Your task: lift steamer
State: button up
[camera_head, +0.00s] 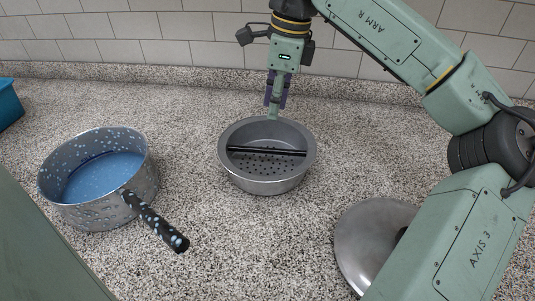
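The steamer (266,184) is a round grey metal pan with a perforated bottom and a black bar handle (266,151) across its opening. It sits upright on the speckled counter near the middle of the view. My gripper (273,112) comes down from above and points downward, with its fingertips at the steamer's far rim. The fingers line up with each other from this angle, so the gap between them is hidden. I cannot tell whether they touch the rim or straddle it.
A metal lid (366,235) lies at right, partly hidden by my arm. A teal bin (9,105) is at the far left edge. A tiled wall (150,50) closes the back.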

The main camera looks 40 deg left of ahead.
aim_at(263, 157)
jog(key=shift+s+a+f+p, duration=0.15)
jog(key=shift+f+p, duration=0.15)
jog(key=shift+f, duration=0.55)
jog(key=shift+w+a+f+p, duration=0.15)
jog(key=shift+f+p, duration=0.1)
jog(key=shift+f, duration=0.6)
jog(key=shift+s+a+f+p, duration=0.15)
jog(key=shift+f+p, duration=0.15)
jog(key=shift+f, duration=0.55)
grip_shut()
